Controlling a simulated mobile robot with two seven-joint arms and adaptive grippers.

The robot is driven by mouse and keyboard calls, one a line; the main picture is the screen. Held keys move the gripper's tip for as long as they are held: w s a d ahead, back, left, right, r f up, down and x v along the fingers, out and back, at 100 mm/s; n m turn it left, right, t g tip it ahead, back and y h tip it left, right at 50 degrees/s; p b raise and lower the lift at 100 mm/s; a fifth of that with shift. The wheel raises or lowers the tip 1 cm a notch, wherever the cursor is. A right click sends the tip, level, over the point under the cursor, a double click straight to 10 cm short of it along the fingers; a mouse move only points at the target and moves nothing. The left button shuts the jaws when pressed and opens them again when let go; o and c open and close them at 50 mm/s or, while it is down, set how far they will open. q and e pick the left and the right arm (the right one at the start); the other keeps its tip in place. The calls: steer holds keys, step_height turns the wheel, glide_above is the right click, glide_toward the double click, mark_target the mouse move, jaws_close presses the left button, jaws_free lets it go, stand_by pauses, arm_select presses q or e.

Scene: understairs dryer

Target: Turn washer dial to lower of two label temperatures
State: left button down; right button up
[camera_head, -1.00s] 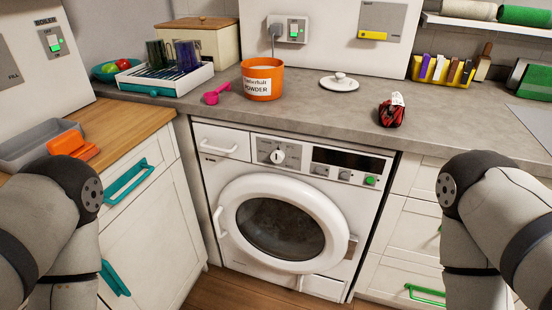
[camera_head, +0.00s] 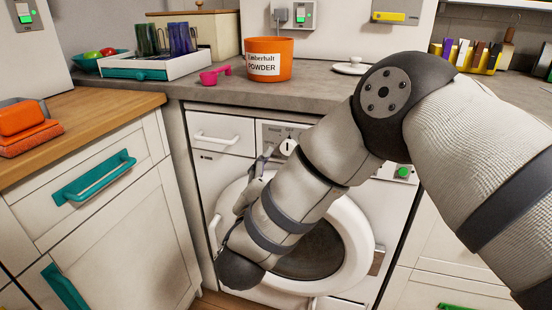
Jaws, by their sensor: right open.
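The washer (camera_head: 225,165) is a white front loader under the grey counter. Its dial (camera_head: 288,147) is a round knob with a pale pointer on the control panel. Its temperature markings are too small to read. My right arm crosses in front of the washer and hides part of the panel and door. My right gripper (camera_head: 264,160) is small and seen from behind, open, just left of and below the dial. I cannot tell whether it touches the dial. The red bundle with a white tag on the counter is hidden behind my right arm. My left gripper is out of view.
On the counter are an orange powder tub (camera_head: 268,60), a pink scoop (camera_head: 215,76), a white lid (camera_head: 350,67) and a tray of glasses (camera_head: 160,66). A wooden worktop (camera_head: 85,115) with a teal-handled cabinet (camera_head: 95,185) stands at left.

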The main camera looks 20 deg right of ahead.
mark_target(288, 149)
steer(key=x, duration=0.8)
steer(key=shift+w+d+f+b, duration=0.15)
steer(key=shift+w+b, duration=0.1)
steer(key=shift+b, duration=0.15)
steer(key=c, duration=1.1)
